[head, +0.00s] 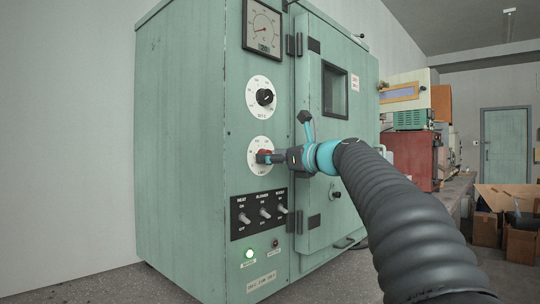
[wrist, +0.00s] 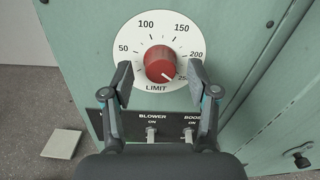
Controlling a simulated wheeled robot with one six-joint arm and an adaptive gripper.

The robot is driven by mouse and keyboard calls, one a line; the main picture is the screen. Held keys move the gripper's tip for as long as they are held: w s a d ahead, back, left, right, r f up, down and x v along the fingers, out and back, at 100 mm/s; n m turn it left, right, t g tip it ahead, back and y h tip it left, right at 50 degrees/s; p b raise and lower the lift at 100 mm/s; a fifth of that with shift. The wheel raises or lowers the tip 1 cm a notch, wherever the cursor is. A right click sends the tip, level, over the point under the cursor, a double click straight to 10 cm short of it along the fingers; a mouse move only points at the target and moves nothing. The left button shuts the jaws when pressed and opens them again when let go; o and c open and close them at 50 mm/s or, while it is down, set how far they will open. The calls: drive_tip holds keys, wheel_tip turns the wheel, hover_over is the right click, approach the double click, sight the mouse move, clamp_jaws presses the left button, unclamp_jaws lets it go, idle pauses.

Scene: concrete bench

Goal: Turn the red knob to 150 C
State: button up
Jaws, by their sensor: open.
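The red knob (wrist: 160,65) sits in the middle of a white dial (wrist: 146,28) marked 50, 100, 150, 200 and a partly hidden 250, with "LIMIT" below. Its white pointer line is at the lower right, close to the 250 mark. My gripper (wrist: 161,79) is open, with one finger on each side of the knob and a visible gap to it on both sides. I cannot tell how far the fingertips are from the dial face. In the head view my gripper (head: 268,158) is at the lower dial and mostly covers the red knob (head: 265,152).
The green oven cabinet (head: 185,150) has a black knob (head: 265,97) on a dial above and a gauge (head: 262,27) at the top. A black switch panel (head: 260,212) with several toggles is just below the dial.

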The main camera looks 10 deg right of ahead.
drive_tip(key=shift+w+a, duration=0.3)
drive_tip(key=shift+w, duration=0.15)
clamp_jaws()
drive_tip(key=shift+n, duration=0.4)
drive_tip(key=shift+f+n+y+b, duration=0.1)
drive_tip(key=shift+n+y+b, duration=0.3)
drive_tip(key=shift+n+b, duration=6.2)
drive_tip(key=n+p, duration=0.6)
drive_tip(key=shift+n, duration=0.3)
